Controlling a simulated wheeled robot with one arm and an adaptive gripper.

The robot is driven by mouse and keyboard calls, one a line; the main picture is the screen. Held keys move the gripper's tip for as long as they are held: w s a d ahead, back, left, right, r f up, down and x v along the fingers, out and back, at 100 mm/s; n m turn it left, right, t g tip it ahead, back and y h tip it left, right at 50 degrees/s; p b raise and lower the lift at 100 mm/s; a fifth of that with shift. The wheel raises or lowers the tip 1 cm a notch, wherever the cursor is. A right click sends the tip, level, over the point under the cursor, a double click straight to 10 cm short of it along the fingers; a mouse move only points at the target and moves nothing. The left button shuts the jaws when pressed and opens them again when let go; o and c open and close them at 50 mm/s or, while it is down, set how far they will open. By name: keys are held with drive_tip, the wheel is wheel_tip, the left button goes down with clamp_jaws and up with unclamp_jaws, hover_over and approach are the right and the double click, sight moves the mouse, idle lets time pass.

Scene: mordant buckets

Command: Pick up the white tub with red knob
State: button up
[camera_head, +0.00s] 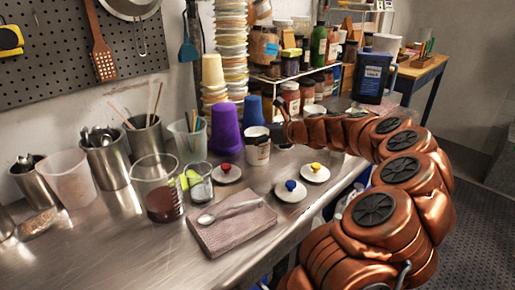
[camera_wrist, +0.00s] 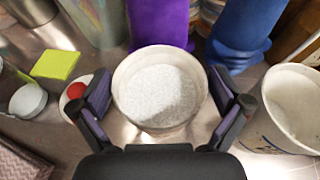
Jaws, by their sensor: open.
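In the wrist view, an uncovered white tub (camera_wrist: 160,92) holds white grainy contents. My gripper (camera_wrist: 160,84) is open, with one dark finger on each side of this tub. I cannot tell whether they touch it. A red knob (camera_wrist: 76,90) sits on a pale round piece to its left, outside the fingers. In the head view, the red knob (camera_head: 226,167) is on a flat white lid (camera_head: 227,175) lying on the counter. A white tub with dark print (camera_head: 258,152) stands beside my gripper (camera_head: 279,134), whose fingers are hard to make out there.
A purple cup (camera_head: 226,133) and a blue cup (camera_head: 252,112) stand close behind. Another white tub (camera_wrist: 296,108) is close on the right in the wrist view. Lids with blue (camera_head: 290,186) and yellow (camera_head: 316,167) knobs lie in front. A folded cloth (camera_head: 231,223) holds a spoon.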

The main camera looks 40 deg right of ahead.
drive_tip(key=shift+c, duration=0.2)
drive_tip(key=c, duration=1.5)
